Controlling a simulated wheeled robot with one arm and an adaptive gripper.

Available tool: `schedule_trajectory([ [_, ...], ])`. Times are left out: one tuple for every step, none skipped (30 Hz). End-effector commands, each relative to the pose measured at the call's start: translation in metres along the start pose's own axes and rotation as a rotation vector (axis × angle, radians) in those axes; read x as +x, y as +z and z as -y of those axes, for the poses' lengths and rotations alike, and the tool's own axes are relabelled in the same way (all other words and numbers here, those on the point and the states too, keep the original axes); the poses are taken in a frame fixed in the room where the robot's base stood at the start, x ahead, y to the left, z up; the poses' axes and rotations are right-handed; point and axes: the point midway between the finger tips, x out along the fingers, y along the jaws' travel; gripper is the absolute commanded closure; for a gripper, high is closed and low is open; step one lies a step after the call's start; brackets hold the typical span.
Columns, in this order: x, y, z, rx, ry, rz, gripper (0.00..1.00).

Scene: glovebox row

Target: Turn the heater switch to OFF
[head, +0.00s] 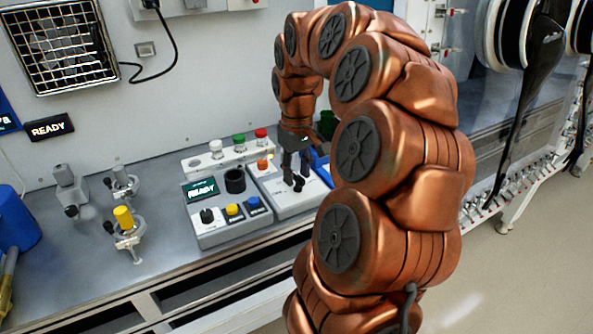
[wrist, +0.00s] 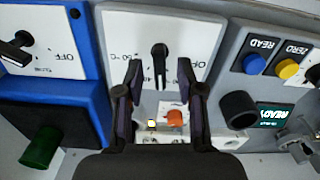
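The likely heater switch is a black bar knob (wrist: 159,55) on a white panel (wrist: 205,40) printed with OFF and temperature marks in °C. The knob stands about vertical in the wrist view; its pointing end I cannot tell. My gripper (wrist: 159,68) is open, with one finger on each side of the knob and visible gaps between. In the head view my gripper (head: 296,168) hangs fingers down over the same panel (head: 285,206), partly hiding it. A yellow lamp (wrist: 152,124) and an orange button (wrist: 175,118) sit on that unit.
A blue unit (wrist: 88,50) with another OFF knob (wrist: 17,46) is to the left in the wrist view. A grey unit (head: 215,225) with a READY screen (head: 201,190) and yellow and blue buttons stands beside the panel. Valves (head: 124,220) stand farther left.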

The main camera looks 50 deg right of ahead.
Motion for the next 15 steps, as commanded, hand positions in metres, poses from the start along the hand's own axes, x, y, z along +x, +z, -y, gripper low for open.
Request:
schedule_trajectory([
  [0.0,0.0,0.0,0.0,0.0,0.0,0.62],
  [0.0,0.0,0.0,0.0,0.0,0.0,0.62],
  [0.0,0.0,0.0,0.0,0.0,0.0,0.62],
  [0.0,0.0,0.0,0.0,0.0,0.0,0.62],
  [0.0,0.0,0.0,0.0,0.0,0.0,0.62],
  [-0.001,0.0,0.0,0.0,0.0,0.0,0.62],
  [-0.001,0.0,0.0,0.0,0.0,-0.001,0.62],
  [-0.003,-0.001,0.0,0.0,0.001,-0.001,0.62],
  [-0.005,-0.001,0.0,0.0,0.001,-0.002,0.62],
  [-0.007,-0.001,-0.001,0.001,0.002,-0.003,0.62],
  [-0.01,-0.001,-0.001,0.0,0.002,-0.004,0.62],
  [-0.015,-0.002,0.0,0.0,0.002,-0.004,0.62],
  [-0.018,-0.001,0.0,0.0,0.002,-0.002,0.62],
  [-0.022,-0.001,0.0,0.0,0.001,-0.001,0.62],
  [-0.028,-0.001,0.0,0.0,0.001,-0.001,0.62],
])
